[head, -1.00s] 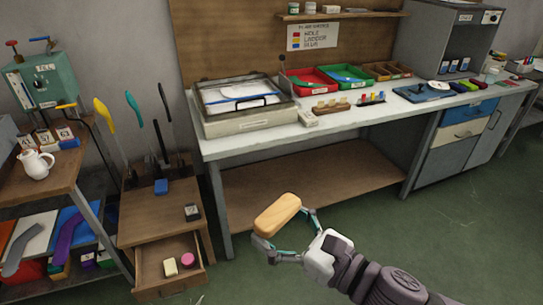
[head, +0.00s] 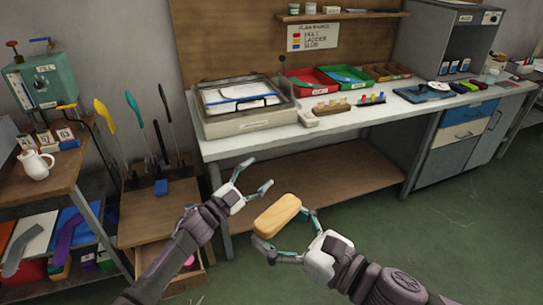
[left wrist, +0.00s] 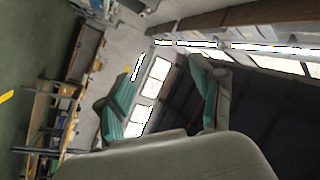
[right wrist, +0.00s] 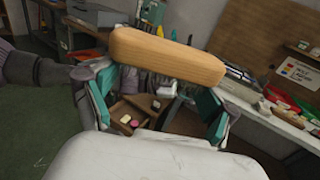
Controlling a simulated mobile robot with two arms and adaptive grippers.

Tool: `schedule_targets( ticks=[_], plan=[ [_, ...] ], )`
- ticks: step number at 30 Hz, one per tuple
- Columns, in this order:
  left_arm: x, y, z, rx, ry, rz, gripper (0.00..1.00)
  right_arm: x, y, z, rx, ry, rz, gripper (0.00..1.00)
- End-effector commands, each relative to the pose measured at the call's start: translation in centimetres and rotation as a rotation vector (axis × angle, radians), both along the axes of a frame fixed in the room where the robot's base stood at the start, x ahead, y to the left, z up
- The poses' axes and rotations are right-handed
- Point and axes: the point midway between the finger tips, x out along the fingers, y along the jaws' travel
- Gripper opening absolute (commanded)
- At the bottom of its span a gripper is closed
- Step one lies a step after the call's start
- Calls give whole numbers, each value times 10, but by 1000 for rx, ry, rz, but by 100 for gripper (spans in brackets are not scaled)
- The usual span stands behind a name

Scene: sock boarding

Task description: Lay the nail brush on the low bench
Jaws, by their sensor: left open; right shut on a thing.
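The nail brush, a tan wooden block with rounded ends (head: 278,214), is in my right gripper (head: 282,229), above the floor in front of the long table. It also spans the right wrist view (right wrist: 167,55); no bristles show. My left gripper (head: 259,177) is open and empty, above and left of the brush and apart from it. Its spread fingers show in the left wrist view (left wrist: 165,95). A low wooden bench-like unit (head: 135,228) with an open drawer stands at the left, partly behind my left arm. I cannot tell whether it is the low bench named.
The long table (head: 330,124) carries a framed box, red and green trays and small items. A wooden lower shelf (head: 300,180) under it is bare. Upright coloured forms stand on the low unit. A shelf rack (head: 40,190) with a white jug is at far left.

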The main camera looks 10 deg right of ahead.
Motion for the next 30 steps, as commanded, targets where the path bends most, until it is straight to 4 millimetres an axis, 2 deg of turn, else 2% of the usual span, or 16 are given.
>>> schedule_targets(
  ticks=[1, 3, 8, 11, 12, 15, 18, 22, 26, 30],
  plan=[
    [-3, -12, 31, 8, -72, -53, 67, 0, 0, 0, 1, -1, 0, 51],
    [-12, -29, 69, 23, -168, -132, 67, 0, 0, 0, 0, 0, 0, 51],
    [-49, -66, 149, 87, -397, -335, 67, 0, 0, 0, 0, 0, 0, 51],
    [-84, -87, 193, 157, -552, -481, 67, 0, 0, 0, 0, 0, 0, 51],
    [-101, -95, 209, 195, -617, -548, 67, 0, 0, 0, 0, 0, 0, 51],
    [-148, -110, 239, 322, -786, -725, 67, 0, 0, 0, 0, 0, 0, 51],
    [-191, -116, 253, 484, -935, -894, 67, 0, 0, 0, 0, 0, 0, 51],
    [-234, -110, 255, 745, -1090, -1090, 67, 0, 0, 0, 0, 0, 0, 51],
    [-258, -88, 250, 1059, -1194, -1246, 67, 0, 0, 0, 0, 0, 0, 51],
    [-265, -57, 247, 1403, -1242, -1347, 67, 0, 0, 0, 0, 0, 0, 51]
  ],
)
